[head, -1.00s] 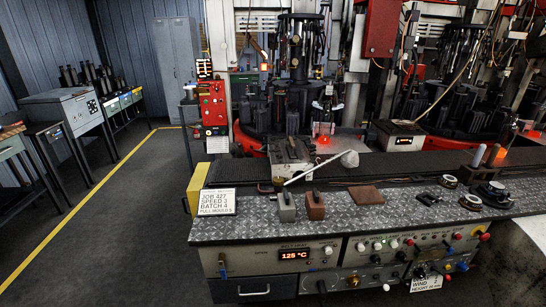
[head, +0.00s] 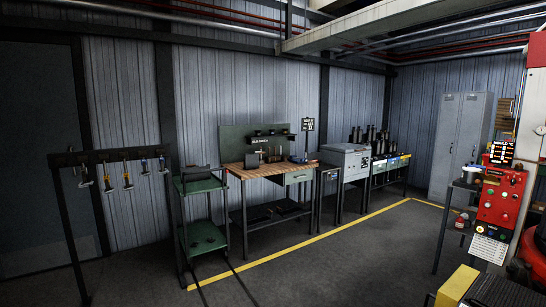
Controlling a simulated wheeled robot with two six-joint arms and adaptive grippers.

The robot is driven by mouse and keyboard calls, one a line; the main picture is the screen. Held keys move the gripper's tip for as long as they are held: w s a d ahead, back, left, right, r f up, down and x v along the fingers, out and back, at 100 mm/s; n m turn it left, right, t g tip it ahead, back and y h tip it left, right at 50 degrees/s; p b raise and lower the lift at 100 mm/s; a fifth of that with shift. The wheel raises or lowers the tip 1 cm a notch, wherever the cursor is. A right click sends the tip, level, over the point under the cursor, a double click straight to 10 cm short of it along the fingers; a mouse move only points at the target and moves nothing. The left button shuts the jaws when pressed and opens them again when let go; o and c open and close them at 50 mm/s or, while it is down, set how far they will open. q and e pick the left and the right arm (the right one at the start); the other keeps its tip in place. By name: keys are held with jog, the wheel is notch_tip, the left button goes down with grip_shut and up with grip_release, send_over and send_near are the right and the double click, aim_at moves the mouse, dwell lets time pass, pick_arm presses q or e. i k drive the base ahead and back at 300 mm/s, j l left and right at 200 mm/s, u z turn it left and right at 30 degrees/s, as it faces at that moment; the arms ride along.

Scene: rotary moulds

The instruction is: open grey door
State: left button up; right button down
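A tall dark grey door-like panel (head: 38,140) fills the far left of the head view, set in the corrugated wall. It looks shut; no handle can be made out in the dim light. A grey two-door locker (head: 458,145) stands at the back right, with both of its doors shut. A grey box-shaped unit (head: 345,162) stands by the wall right of the workbench. Neither of my grippers is in view.
A rack with hanging tools (head: 122,158) stands in front of the dark panel. A green trolley (head: 203,215), a wooden-topped workbench (head: 262,172) and a red control cabinet (head: 500,205) are in view. The floor (head: 340,265) beside the yellow line is clear.

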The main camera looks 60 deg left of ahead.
aim_at(39, 117)
jog(key=u, duration=3.65)
jog(key=i+z, duration=0.15)
jog(key=i, duration=0.2)
jog(key=i+u, duration=0.15)
jog(key=i, duration=0.6)
jog(key=i+l+u, duration=0.15)
jog(key=i, duration=0.6)
jog(key=i+u, duration=0.3)
jog(key=i, duration=0.4)
jog(key=i+l+u, duration=0.15)
jog(key=i+u, duration=0.2)
jog(key=i, duration=0.3)
jog(key=i+j+z, duration=0.1)
jog(key=i, duration=0.35)
jog(key=i+j, duration=0.1)
jog(key=i, duration=0.35)
jog(key=i+j+z, duration=0.15)
jog(key=i, duration=0.35)
jog(key=i+j, duration=0.1)
jog(key=i, duration=0.35)
jog(key=i+l+z, duration=0.25)
jog(key=i+z, duration=0.15)
jog(key=i, duration=0.25)
jog(key=i+l+z, duration=0.1)
jog(key=i+z, duration=0.3)
jog(key=i, duration=0.25)
jog(key=i+j+z, duration=0.15)
jog(key=i+z, duration=0.2)
jog(key=i, duration=0.3)
